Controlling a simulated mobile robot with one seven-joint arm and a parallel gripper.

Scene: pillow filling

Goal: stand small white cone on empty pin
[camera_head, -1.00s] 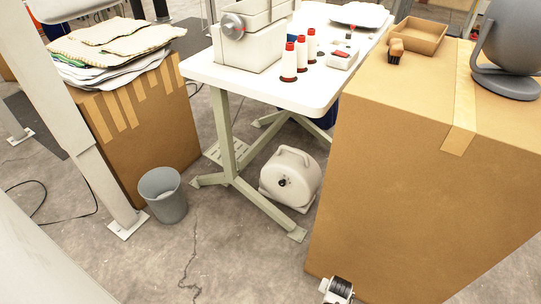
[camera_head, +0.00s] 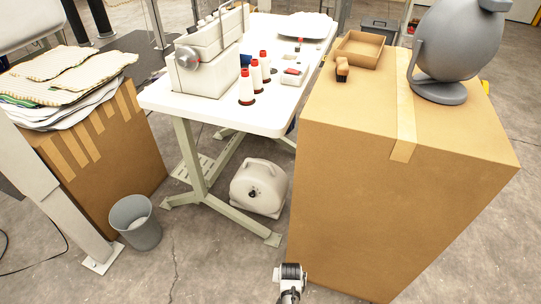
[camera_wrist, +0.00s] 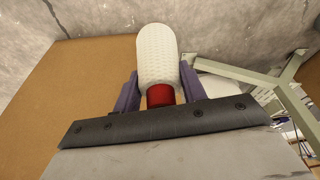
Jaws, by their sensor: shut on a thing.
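In the wrist view my gripper (camera_wrist: 158,78) has its two purple fingers closed around a white cone (camera_wrist: 157,48). The cone's red end lies toward the palm and its wide white end points away from me. In the head view, part of my arm shows at the bottom, in front of the large cardboard box; the held cone cannot be made out there. Three white cones with red tops (camera_head: 246,88) stand in a row on dark red bases on the white table (camera_head: 205,115). I cannot make out an empty pin for certain.
A sewing machine (camera_head: 205,65) stands left of the cones. A small white tray with red items (camera_head: 293,75) lies to their right. The large cardboard box (camera_head: 385,205) rises right of the table. A grey bin (camera_head: 136,222) and a white machine (camera_head: 258,188) stand on the floor.

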